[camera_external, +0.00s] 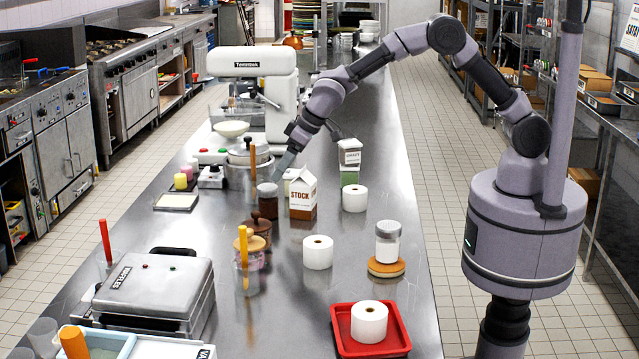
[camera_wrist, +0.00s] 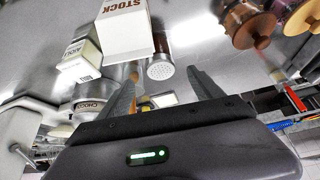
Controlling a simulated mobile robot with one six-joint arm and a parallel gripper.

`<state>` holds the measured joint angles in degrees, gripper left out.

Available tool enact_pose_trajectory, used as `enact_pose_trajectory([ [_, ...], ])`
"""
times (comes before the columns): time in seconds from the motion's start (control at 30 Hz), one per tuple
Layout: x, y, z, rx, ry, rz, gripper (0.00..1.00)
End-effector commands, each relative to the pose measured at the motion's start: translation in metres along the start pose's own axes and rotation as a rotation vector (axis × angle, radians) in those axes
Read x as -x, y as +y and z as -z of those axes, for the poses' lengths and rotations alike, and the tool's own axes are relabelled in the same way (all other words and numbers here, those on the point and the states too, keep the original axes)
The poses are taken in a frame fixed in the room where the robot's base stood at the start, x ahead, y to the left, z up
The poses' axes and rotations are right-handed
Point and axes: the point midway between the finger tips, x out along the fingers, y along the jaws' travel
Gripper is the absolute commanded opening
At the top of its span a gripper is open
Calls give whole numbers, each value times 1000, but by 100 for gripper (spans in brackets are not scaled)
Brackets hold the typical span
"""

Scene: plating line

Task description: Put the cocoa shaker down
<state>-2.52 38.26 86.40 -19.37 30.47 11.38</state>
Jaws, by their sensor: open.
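The cocoa shaker (camera_external: 269,204) is a small dark brown jar with a grey lid. It stands upright on the steel counter (camera_external: 215,225), just left of the STOCK carton. In the wrist view the shaker's perforated metal lid (camera_wrist: 160,70) shows just beyond my fingertips, roughly midway between them, and its brown body is partly hidden. My gripper (camera_external: 282,167) is near the shaker's lid, on its upper right side in the external view. In the wrist view my gripper (camera_wrist: 163,85) has its two fingers wide apart with nothing held between them.
The STOCK carton (camera_external: 302,199) stands close right of the shaker, with an AIOLI carton (camera_wrist: 80,58) beside it. A wooden-knobbed brown jar (camera_external: 258,228) is in front. White rolls (camera_external: 318,252) stand to the right. Bare counter lies between the grill press (camera_external: 150,290) and the jars.

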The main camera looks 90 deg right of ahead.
Motion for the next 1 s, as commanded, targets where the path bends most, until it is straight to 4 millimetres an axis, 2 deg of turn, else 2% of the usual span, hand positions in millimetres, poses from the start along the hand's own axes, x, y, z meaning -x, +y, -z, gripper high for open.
enact_pose_trajectory([
  [0.03,10,0,1,0,1,0,75],
  [0.17,26,1,0,-3,1,1,75],
  [0.2,38,2,-1,-11,1,3,75],
  [0.27,71,6,-6,-33,2,9,75],
  [0.33,128,13,-24,-76,-1,25,75],
  [0.37,156,16,-36,-99,-5,35,75],
  [0.4,192,20,-58,-130,-10,51,75],
  [0.47,240,25,-98,-173,-19,79,75],
  [0.5,268,26,-128,-200,-25,101,75],
  [0.6,312,28,-201,-257,-39,156,75],
  [0.7,330,25,-256,-291,-50,199,75],
  [0.8,334,23,-282,-307,-58,222,75],
  [1.0,335,23,-288,-310,-61,227,75],
])
